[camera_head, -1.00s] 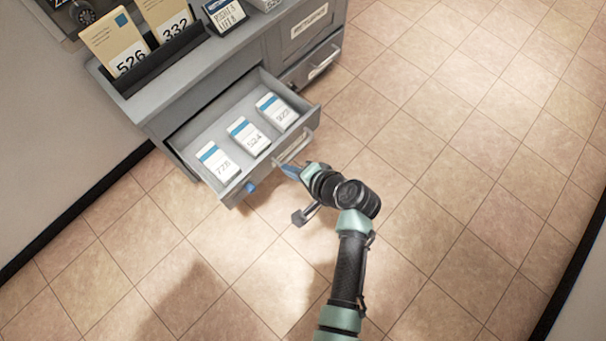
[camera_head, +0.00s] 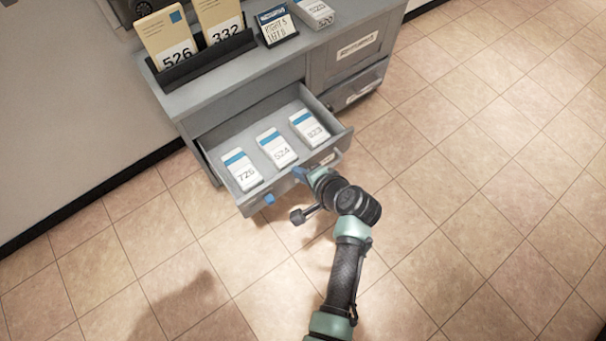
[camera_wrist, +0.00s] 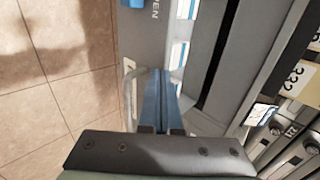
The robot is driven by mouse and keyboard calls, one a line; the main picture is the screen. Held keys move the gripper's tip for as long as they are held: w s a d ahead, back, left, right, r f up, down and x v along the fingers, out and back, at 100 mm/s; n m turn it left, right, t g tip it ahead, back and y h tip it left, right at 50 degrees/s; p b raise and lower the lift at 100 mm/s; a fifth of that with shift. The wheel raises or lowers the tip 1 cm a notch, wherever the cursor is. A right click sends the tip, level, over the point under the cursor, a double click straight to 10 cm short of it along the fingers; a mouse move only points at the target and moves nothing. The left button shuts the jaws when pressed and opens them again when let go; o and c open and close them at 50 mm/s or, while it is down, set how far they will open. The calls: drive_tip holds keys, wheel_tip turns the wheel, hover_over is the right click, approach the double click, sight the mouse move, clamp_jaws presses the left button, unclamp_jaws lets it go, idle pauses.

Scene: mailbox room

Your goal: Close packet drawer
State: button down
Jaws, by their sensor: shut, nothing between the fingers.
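The grey packet drawer (camera_head: 212,172) stands pulled out of the cabinet's left side, showing several inches of its inside. Three white and blue packets lie in it: 726 (camera_head: 243,174), 524 (camera_head: 278,152) and 923 (camera_head: 310,130). My gripper (camera_head: 300,174) is shut and empty, its blue fingertips at the middle of the drawer front beside the handle (camera_head: 328,160). In the wrist view the shut blue fingers (camera_wrist: 154,92) lie close beside the handle (camera_wrist: 130,92) and over the drawer front. I cannot tell whether they touch it.
The grey cabinet (camera_head: 250,72) carries a black holder (camera_head: 207,60) with cards 526 and 332, and a small dark sign (camera_head: 277,27). A second drawer (camera_head: 357,88) on the right is closed. The tiled floor (camera_head: 480,170) is clear.

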drive_tip(key=w+a+b, duration=0.2)
drive_tip(key=w+a, duration=0.1)
drive_tip(key=w, duration=0.2)
drive_tip(key=w+a+b, duration=0.2)
drive_tip(key=w+a, duration=0.2)
drive_tip(key=w, duration=0.1)
drive_tip(key=w+a+b, duration=0.2)
drive_tip(key=w+a, duration=0.2)
drive_tip(key=w, duration=0.1)
drive_tip(key=shift+w+a+f, duration=0.1)
drive_tip(key=shift+w+f, duration=0.05)
drive_tip(key=shift+f, duration=0.05)
drive_tip(key=shift+w+a+r+b, duration=0.25)
drive_tip(key=shift+w+a+b, duration=0.15)
drive_tip(key=shift+w, duration=0.15)
drive_tip(key=shift+r, duration=0.1)
drive_tip(key=shift+r, duration=0.1)
drive_tip(key=p+v, duration=1)
drive_tip(key=v, duration=0.3)
drive_tip(key=shift+f, duration=0.25)
